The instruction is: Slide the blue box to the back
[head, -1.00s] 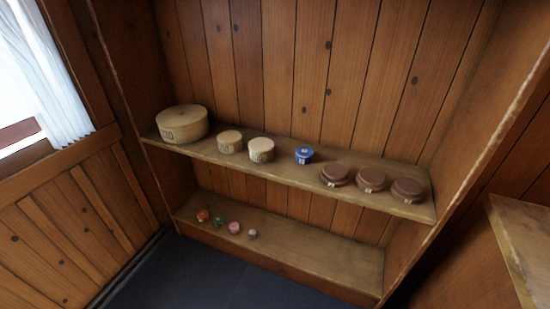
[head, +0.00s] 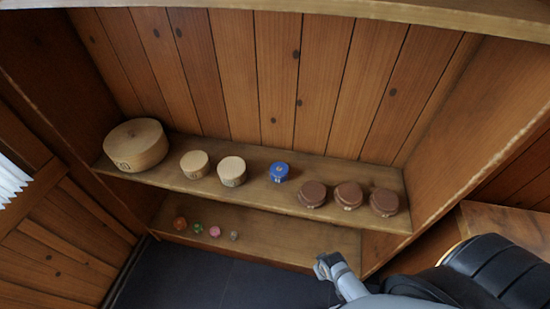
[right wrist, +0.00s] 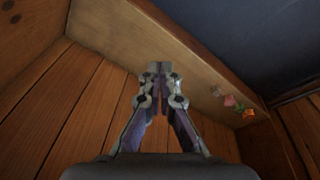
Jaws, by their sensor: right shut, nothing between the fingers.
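The blue box (head: 279,172) is a small round lidded box on the upper shelf (head: 250,191), near the middle of the row. It stands upright, with a strip of bare shelf between it and the back wall. My right gripper (head: 325,266) is low at the right, in front of the shelves and below the brown boxes, well apart from the blue box. In the right wrist view my right gripper (right wrist: 158,72) is shut and empty, over the lower shelf. My left gripper is not in view.
Left of the blue box stand two small cream boxes (head: 195,164) (head: 232,171) and a large round one (head: 136,145). Right of it are three brown boxes (head: 312,194) (head: 348,195) (head: 384,202). Small coloured items (head: 198,228) lie on the lower shelf (head: 270,239). A board (head: 300,8) crosses the top.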

